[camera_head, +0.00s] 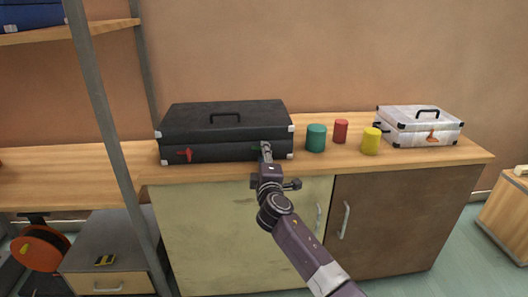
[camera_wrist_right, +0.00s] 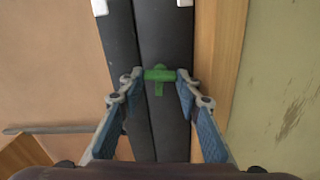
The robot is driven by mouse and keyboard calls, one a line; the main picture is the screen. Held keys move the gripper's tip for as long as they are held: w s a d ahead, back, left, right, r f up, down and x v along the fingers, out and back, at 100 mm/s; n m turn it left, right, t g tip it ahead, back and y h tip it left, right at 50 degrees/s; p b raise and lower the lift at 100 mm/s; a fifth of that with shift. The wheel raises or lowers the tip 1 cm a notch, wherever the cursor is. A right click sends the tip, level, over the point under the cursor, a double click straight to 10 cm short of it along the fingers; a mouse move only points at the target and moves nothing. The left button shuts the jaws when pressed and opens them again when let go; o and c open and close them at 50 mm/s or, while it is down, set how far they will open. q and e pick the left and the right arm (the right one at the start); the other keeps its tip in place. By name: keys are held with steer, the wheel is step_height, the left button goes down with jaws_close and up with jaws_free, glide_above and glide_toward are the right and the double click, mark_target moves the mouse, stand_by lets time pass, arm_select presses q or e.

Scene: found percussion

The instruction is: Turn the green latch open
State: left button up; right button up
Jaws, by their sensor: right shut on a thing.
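The black case (camera_head: 225,130) stands closed on the wooden counter. The green latch (camera_wrist_right: 159,76) is on its front, near the right end. It looks T-shaped in the right wrist view, with its bar reaching across the fingers and its stem pointing down the picture. My right gripper (camera_head: 266,149) reaches the case front and hides the latch in the head view. In the wrist view, its fingertips (camera_wrist_right: 160,75) are shut on the ends of the bar. My left gripper is in neither view.
A red latch (camera_head: 185,155) is at the case's left end. Right of the case stand a green cylinder (camera_head: 316,138), a red cylinder (camera_head: 340,131) and a yellow cylinder (camera_head: 370,141). A white case (camera_head: 418,126) stands farther right. A grey shelf post (camera_head: 105,120) rises at left.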

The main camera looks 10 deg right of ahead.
steer(key=shift+n, duration=0.3)
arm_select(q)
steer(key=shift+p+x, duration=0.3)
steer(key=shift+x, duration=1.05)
arm_select(e)
steer(key=shift+n, duration=0.6)
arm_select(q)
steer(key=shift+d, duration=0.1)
arm_select(e)
steer(key=shift+f, duration=0.1)
steer(key=o, duration=1.2)
steer(key=shift+c, duration=0.2)
steer(key=shift+s, duration=0.15)
steer(key=shift+s+f, duration=0.1)
steer(key=shift+s, duration=0.15)
steer(key=s, duration=0.7)
steer(key=shift+s+r, duration=0.15)
steer(key=shift+r, duration=0.1)
